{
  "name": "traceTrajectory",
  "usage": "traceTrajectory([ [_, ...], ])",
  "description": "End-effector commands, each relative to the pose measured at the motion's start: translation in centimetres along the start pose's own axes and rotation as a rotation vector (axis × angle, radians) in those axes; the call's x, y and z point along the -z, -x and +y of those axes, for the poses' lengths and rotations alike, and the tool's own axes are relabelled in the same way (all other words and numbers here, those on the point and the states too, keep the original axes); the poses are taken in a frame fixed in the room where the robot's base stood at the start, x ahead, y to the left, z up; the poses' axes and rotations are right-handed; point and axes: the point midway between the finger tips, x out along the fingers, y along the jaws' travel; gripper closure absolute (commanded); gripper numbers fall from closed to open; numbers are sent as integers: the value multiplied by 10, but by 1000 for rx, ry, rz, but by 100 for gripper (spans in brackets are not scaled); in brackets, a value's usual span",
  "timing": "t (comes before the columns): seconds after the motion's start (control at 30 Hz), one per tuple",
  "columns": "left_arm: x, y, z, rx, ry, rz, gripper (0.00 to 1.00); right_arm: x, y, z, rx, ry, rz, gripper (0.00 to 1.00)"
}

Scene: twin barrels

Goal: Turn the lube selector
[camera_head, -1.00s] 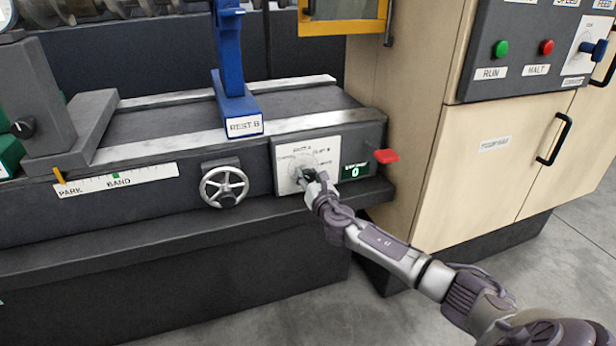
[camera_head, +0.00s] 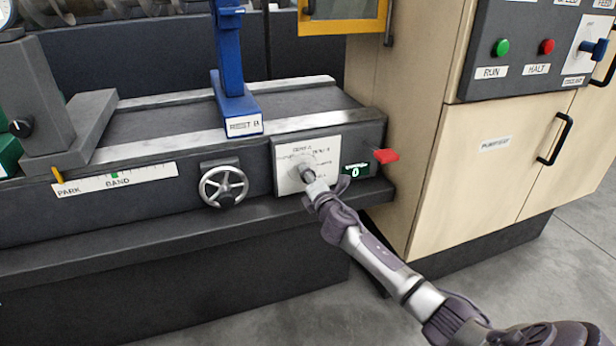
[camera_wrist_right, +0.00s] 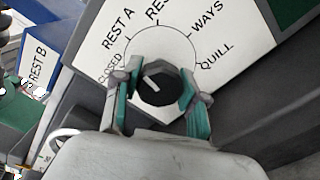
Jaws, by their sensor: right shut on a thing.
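The lube selector is a dark round knob (camera_wrist_right: 168,92) with a white pointer line, on a white dial plate (camera_head: 284,178) at the front of the machine bed. In the right wrist view the plate carries a ring of labels, including REST A, WAYS and QUILL. The pointer slants to the upper left, toward the REST A and closed side; the exact mark is unclear. My right gripper (camera_wrist_right: 157,84) has its green-padded fingers on either side of the knob, shut on it. In the head view my right gripper (camera_head: 308,174) hides the knob. My left gripper is not in view.
A red lever (camera_head: 386,156) and a small green display (camera_head: 355,170) showing 0 are just right of the plate. A handwheel (camera_head: 223,187) is to its left. A blue rest (camera_head: 236,100) stands on the bed above. A beige cabinet (camera_head: 475,170) rises at right.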

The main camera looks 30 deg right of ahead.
Motion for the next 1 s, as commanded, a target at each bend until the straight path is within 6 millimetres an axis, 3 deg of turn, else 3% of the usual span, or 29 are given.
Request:
traceTrajectory([
  [0.43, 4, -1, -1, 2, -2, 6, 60, 0, 0, 0, 2, -428, -1, 93],
  [1.0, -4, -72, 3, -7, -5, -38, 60, 0, 0, -1, 4, -970, -3, 93],
])
